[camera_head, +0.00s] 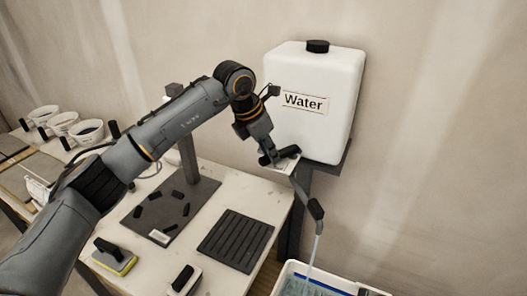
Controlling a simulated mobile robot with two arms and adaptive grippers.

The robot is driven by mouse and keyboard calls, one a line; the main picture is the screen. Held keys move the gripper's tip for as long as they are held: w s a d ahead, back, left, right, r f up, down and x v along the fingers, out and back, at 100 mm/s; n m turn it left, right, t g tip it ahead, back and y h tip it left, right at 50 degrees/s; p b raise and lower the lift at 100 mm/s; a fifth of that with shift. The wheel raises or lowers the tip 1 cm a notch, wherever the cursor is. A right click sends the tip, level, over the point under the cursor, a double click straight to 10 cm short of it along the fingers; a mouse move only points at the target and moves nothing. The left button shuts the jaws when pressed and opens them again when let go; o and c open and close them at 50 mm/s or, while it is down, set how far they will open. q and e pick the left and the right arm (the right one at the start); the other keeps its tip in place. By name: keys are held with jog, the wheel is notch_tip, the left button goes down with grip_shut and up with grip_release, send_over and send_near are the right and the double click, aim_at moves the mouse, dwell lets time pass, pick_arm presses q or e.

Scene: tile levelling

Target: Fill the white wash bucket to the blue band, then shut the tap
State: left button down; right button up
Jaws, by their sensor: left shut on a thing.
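The white water tank (330,125), labelled "Water", stands on a bracket against the wall. My left gripper (273,157) is shut on the dark tap handle (290,151) just below the tank's lower left. A grey spout pipe with a dark nozzle (316,209) runs down from the tap. A thin stream of water (314,250) falls from the nozzle into the white wash bucket (375,291) at the bottom edge. Blue shows inside the bucket, with water in it. The picture's edge cuts the bucket off, so I cannot tell the level against the band. My right gripper is not in view.
The pale worktable (215,270) holds a black ribbed mat (237,240), a dark board with small black pieces (168,207), and a yellow-edged sponge float (115,257). A grey post rises behind the board.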

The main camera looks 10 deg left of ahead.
pick_arm(q)
jog(key=c, duration=1.2)
grip_release()
jog(key=v, duration=1.2)
jog(key=shift+w+d, duration=0.1)
